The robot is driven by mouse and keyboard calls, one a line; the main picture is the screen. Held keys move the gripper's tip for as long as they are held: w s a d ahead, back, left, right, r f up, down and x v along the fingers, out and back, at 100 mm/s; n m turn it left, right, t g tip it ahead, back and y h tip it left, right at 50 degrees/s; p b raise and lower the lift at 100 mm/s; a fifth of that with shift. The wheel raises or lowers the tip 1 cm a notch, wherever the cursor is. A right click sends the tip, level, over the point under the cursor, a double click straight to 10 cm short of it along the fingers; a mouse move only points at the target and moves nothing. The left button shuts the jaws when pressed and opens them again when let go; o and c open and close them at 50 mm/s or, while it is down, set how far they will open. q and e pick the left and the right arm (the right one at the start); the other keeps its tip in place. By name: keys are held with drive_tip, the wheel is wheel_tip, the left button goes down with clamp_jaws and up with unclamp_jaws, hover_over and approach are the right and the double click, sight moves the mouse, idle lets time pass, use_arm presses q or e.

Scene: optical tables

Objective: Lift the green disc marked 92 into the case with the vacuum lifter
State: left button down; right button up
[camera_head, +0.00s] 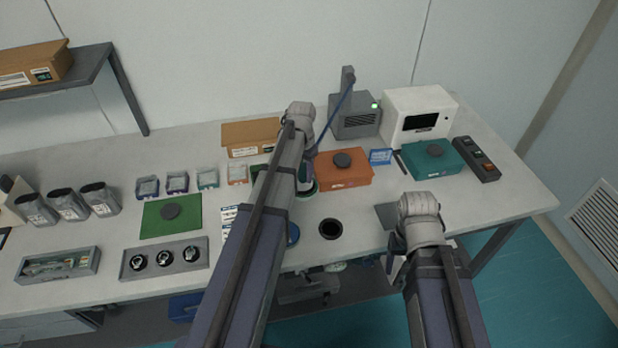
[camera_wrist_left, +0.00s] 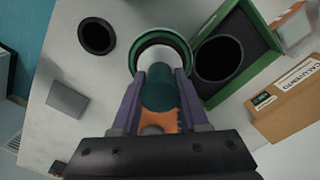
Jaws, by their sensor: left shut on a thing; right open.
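My left gripper (camera_wrist_left: 168,75) is shut on the teal-green handle of the vacuum lifter (camera_wrist_left: 160,92), which stands between its fingers. Below the lifter in the left wrist view is the green disc (camera_wrist_left: 161,37); its rim shows, but I cannot read a number or see whether the lifter touches it. The open green case (camera_wrist_left: 262,66), with a round black recess, is just right of the disc there; the arm mostly hides it in the head view. In the head view my left gripper (camera_head: 304,184) is beside the orange case. My right gripper (camera_head: 394,266) is open near the table's front edge.
A blue hose (camera_head: 332,118) runs from the grey pump (camera_head: 355,122). The closed orange case (camera_head: 343,178) and teal case (camera_head: 428,166) stand right of the lifter. A black ring (camera_head: 330,229) and blue disc (camera_head: 293,235) lie in front. A green lid (camera_head: 170,226) lies left.

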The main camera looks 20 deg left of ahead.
use_arm(q)
drive_tip(key=w+a, duration=0.5)
drive_tip(key=a, duration=0.6)
drive_tip(key=shift+w+a, duration=0.35)
drive_tip(key=shift+w, duration=0.05)
drive_tip(key=shift+f, duration=0.1)
idle(1.1)
drive_tip(key=shift+f+b, duration=2.7)
drive_tip(key=shift+b, duration=0.15)
drive_tip(key=shift+f+b, duration=0.4)
drive_tip(key=shift+c, duration=1.7)
unclamp_jaws()
